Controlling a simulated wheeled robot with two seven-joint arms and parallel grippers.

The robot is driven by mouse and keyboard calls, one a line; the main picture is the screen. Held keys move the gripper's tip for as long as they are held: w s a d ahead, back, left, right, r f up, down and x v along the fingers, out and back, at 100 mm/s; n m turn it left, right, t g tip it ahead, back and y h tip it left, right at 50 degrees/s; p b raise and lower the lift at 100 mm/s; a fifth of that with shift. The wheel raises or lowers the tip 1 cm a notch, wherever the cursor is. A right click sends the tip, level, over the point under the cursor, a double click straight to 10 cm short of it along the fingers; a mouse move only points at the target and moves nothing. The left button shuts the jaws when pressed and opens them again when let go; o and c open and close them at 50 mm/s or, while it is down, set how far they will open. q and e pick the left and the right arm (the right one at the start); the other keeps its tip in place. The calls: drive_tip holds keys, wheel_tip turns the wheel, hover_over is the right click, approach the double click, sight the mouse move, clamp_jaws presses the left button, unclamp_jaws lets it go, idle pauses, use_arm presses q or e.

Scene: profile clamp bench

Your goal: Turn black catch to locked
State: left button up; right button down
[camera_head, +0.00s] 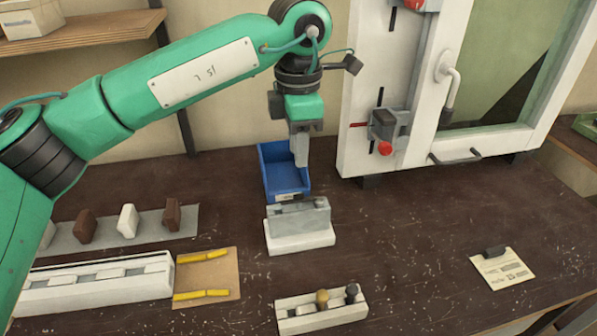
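A low pale block (322,312) at the front middle carries a brass-coloured knob (322,298) and a small black catch (352,291) at its right end. The catch is too small for me to tell its setting. My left gripper (304,158) hangs pointing down over the blue bin, behind and above the pale block, apart from the black catch. Its fingers look close together, but their gap is not clear. My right gripper is not in view.
A blue bin (272,157) and a grey-white fixture (299,242) stand below my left gripper. A white frame (354,120) with red-knobbed clamps and a black handle (455,158) stands behind. A white rail (97,285) lies at left. The right front table is mostly clear.

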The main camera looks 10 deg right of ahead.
use_arm(q)
wheel_tip(320, 180, up, 4)
drive_tip(key=shift+r, duration=0.25)
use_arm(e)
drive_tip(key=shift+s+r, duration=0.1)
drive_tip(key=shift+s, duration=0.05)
